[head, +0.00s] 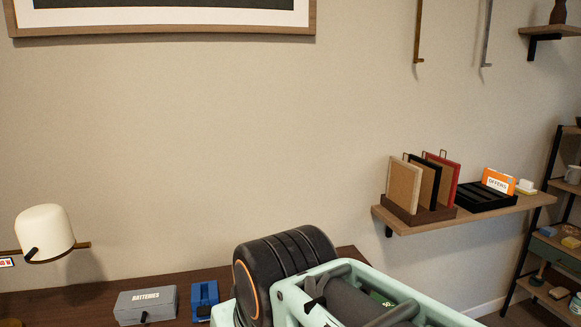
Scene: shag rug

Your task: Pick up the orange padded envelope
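I cannot make out an orange padded envelope for certain. The only clearly orange flat thing is an orange and white piece with dark lettering (498,181). It stands upright at the back of a black slotted tray on the wall shelf at the right. It looks more like a printed card or box, and I cannot tell its material. My gripper's fingertips do not show in the head view. Close mint-green and black parts block the lower middle of the view and hide part of the dark tabletop.
The wooden wall shelf (400,229) holds the black tray (468,203) and a brown rack (412,212) with upright boards. The dark brown tabletop (80,303) holds a grey batteries box (146,305) and a blue holder (205,300). A white lamp (44,231) is left; a shelving unit (546,200) is right.

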